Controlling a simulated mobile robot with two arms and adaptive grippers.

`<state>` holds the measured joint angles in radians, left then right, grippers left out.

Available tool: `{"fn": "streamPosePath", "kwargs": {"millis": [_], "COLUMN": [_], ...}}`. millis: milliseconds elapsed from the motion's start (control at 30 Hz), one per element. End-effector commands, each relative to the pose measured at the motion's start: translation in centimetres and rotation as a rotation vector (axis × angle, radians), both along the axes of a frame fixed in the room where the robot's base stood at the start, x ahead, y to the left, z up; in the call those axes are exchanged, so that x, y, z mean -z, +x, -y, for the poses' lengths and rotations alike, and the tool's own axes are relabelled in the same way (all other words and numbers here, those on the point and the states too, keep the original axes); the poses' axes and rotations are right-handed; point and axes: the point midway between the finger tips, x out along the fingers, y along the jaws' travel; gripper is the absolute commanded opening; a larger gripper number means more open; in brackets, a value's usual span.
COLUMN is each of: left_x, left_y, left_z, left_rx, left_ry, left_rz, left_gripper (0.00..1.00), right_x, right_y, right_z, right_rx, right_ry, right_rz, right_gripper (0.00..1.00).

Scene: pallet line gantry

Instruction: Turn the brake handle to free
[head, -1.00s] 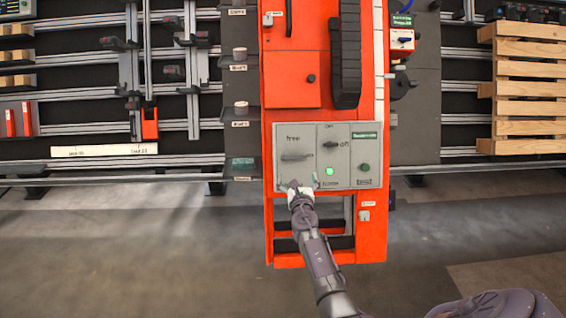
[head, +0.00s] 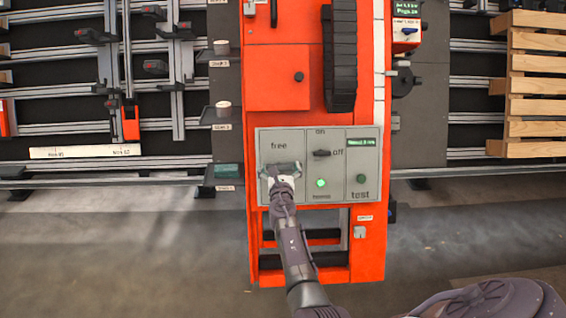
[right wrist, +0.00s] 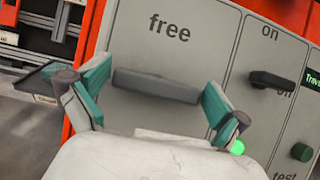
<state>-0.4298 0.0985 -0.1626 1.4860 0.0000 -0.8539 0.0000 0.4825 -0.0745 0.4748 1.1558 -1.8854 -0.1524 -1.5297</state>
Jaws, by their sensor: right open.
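The grey control panel (head: 306,190) is on the front of the red gantry column. Its left section bears the word "free" and the brake handle. In the right wrist view the brake handle (right wrist: 157,85) is a dark grey bar lying roughly level, slightly tilted, below "free". My right gripper (head: 283,168) is in front of it and hides most of it in the head view. In the right wrist view my right gripper (right wrist: 158,88) is open, with one teal-padded finger at each end of the bar. Whether the pads touch it I cannot tell. My left gripper is out of view.
Beside the brake section are an on/off knob (head: 321,153), a lit green lamp (head: 320,183), a green test button (head: 361,179) and a small display (head: 361,142). Rails and shelves stand left; wooden slats (head: 535,85) stand right. The floor in front looks clear.

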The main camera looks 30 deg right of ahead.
Motion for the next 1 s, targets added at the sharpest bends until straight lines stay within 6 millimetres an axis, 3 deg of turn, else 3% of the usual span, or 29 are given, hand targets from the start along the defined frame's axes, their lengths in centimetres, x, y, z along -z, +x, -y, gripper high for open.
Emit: {"fn": "streamPosePath", "kwargs": {"millis": [333,633,1000], "left_x": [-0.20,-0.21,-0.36], "left_y": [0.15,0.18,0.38], "left_z": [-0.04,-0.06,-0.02], "left_rx": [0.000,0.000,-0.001], "left_ry": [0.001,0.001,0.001], "left_rz": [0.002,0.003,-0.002], "left_gripper": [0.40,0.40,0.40], "right_x": [0.01,0.01,0.13], "right_y": [0.07,0.07,0.06], "right_z": [-0.13,-0.11,-0.09], "right_rx": [0.000,0.000,0.034], "right_ry": [0.001,0.000,0.056], "right_rz": [-0.001,0.000,0.033], "right_gripper": [1.00,0.53,0.53]}}
